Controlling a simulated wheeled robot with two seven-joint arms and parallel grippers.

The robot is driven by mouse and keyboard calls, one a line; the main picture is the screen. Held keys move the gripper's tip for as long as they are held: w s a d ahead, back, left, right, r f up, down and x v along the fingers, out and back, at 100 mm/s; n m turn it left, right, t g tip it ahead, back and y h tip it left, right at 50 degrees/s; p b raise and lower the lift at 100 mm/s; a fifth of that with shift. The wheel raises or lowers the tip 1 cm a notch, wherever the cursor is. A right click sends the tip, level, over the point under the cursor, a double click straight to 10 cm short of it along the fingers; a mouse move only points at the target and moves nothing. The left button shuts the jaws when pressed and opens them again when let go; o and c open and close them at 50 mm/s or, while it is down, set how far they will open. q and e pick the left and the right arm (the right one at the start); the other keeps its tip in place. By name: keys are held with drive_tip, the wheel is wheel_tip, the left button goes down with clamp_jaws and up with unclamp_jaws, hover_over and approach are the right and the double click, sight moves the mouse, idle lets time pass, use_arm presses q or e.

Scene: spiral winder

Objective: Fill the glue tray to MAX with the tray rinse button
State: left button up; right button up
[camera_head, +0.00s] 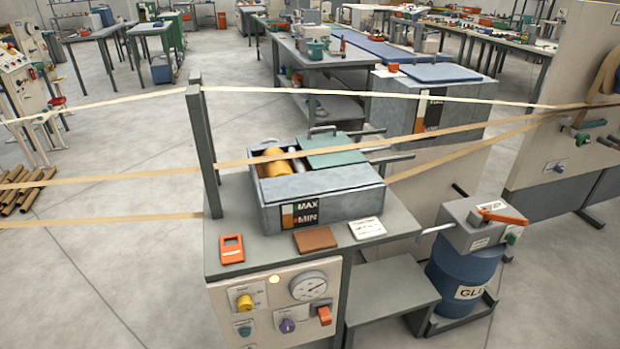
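The grey glue tray (345,207) stands on a workstation table in the middle of the view. It holds a yellow roller (273,163) and is partly covered by a green lid (335,152). A level gauge (302,212) on its front reads MAX above MIN, with an orange strip beside the words; the exact level is too small to tell. Neither gripper is in view.
Paper strips (120,181) cross the tray area, past an upright post (202,150). A blue glue barrel (460,280) with a pump (475,225) stands right.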

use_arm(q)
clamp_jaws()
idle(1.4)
